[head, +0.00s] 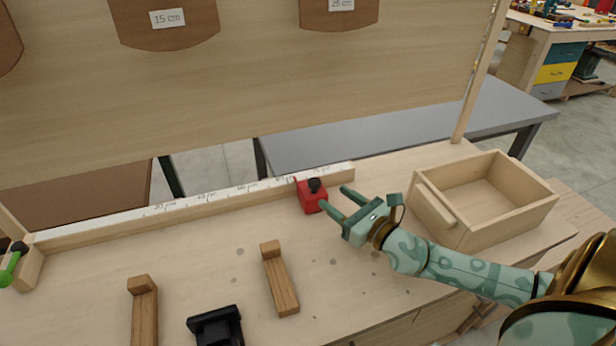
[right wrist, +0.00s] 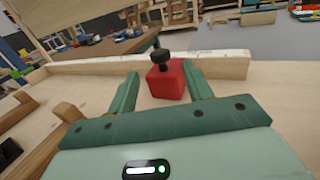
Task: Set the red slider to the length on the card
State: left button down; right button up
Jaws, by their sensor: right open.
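The red slider (head: 311,196), a block with a black knob on top, sits against the front of the wooden rail with the marked scale (head: 218,201), near the rail's right end. My right gripper (head: 334,199) is open just in front and to the right of the slider. In the right wrist view the slider (right wrist: 166,80) shows between and beyond the fingertips of my right gripper (right wrist: 162,85); I cannot tell whether they touch it. A card reading "15 cm" (head: 167,18) and one reading "25 cm" (head: 341,5) hang on the board behind. My left gripper is not in view.
An empty wooden box (head: 440,211) stands at the right. Two wooden blocks, one at the centre (head: 282,285) and one at the left (head: 145,315), stand near a black fixture (head: 215,325). A green-handled piece (head: 10,266) sits at the rail's left end.

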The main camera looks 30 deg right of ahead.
aim_at(310, 180)
jog(key=w, duration=0.3)
jog(key=w+a, duration=0.1)
jog(key=w, duration=0.6)
jog(key=shift+a, duration=0.35)
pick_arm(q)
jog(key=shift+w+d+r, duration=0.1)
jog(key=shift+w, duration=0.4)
